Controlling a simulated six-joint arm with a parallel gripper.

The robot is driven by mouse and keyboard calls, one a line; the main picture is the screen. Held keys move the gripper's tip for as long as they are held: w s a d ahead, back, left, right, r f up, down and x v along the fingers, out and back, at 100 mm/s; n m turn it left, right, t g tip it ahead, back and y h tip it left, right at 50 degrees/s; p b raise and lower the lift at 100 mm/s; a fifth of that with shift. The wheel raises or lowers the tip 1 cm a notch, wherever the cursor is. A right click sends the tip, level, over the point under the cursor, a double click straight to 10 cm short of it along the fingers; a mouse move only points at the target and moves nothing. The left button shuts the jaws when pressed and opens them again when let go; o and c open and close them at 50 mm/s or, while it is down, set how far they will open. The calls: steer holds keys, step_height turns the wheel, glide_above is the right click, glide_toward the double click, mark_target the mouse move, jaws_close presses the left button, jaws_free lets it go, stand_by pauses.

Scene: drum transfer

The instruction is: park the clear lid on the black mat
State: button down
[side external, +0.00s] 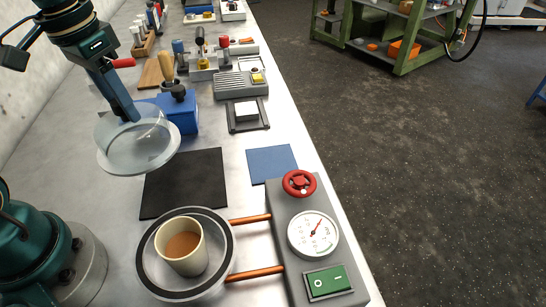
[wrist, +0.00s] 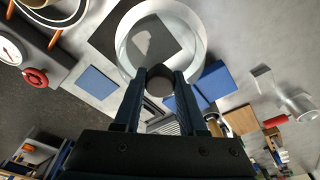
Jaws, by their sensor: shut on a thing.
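The clear lid (side external: 137,163) is a round, transparent dish-like cover. My gripper (side external: 131,115) is shut on its dark knob and holds it up, with the lid roughly level. The wrist view shows the dark knob (wrist: 160,79) between the two fingertips (wrist: 160,80) and the lid's clear rim (wrist: 198,42) around it. The black mat (side external: 190,183) lies flat and bare on the bench. In the side view the lid overlaps the mat's upper left corner. In the wrist view the mat (wrist: 110,37) shows partly through the lid.
A round chamber (side external: 148,279) with a dark rim, holding a tan cup (side external: 187,252), stands in front of the mat. Copper pipes join it to a grey gauge box (side external: 292,227). A blue block (side external: 180,115) stands close behind the lid. A blue mat (side external: 270,163) lies to the right.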

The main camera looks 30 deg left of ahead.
mark_target(171, 143)
steer(key=shift+w+d+f, duration=0.5)
steer(key=shift+d+f, duration=0.5)
steer(key=shift+f, duration=0.35)
steer(key=shift+w+d+f, duration=0.5)
steer(key=shift+d+f, duration=0.45)
steer(key=shift+f, duration=0.35)
steer(key=shift+w+d+f, duration=0.5)
steer(key=shift+d+f, duration=0.5)
steer(key=shift+f, duration=0.35)
steer(key=shift+f, duration=0.15)
steer(key=shift+c, duration=2.3)
jaws_free()
